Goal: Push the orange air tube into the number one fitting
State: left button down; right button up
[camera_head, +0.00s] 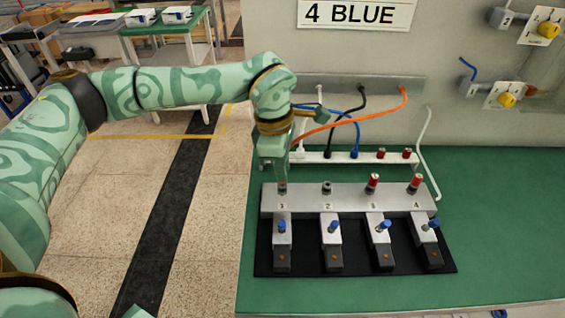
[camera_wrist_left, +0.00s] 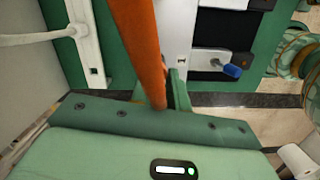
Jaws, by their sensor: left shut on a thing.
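The orange air tube (camera_head: 375,119) arcs from the grey back bracket down left to my left gripper (camera_head: 276,178). That gripper is shut on it and points down at the number one fitting (camera_head: 282,188). The fitting is at the left end of the grey manifold (camera_head: 348,198) and is partly hidden by the fingers. Whether the tube end touches or enters it cannot be told. In the left wrist view the orange tube (camera_wrist_left: 140,45) runs down between the left fingers (camera_wrist_left: 170,92). My right gripper is not in view.
Fitting two (camera_head: 327,188) is uncapped; fittings three (camera_head: 373,183) and four (camera_head: 415,183) have red tops. Blue-handled valves sit below. Behind, a white rail (camera_head: 340,158) holds black and blue tube ends and red plugs. A white tube (camera_head: 424,150) hangs right. The green bench (camera_head: 490,220) is clear at right.

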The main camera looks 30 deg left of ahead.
pick_arm(q)
jog(key=shift+f, duration=0.55)
jog(key=c, duration=1.3)
grip_release()
jog(key=shift+r, duration=0.15)
jog(key=r+p, duration=0.1)
jog(key=r, duration=0.4)
jog(key=a+r+p, duration=0.1)
jog(key=r, duration=0.4)
jog(key=a+r+p, duration=0.1)
jog(key=r, duration=0.5)
jog(key=shift+s+p, duration=0.25)
jog(key=shift+p, duration=0.1)
jog(key=shift+d, duration=0.1)
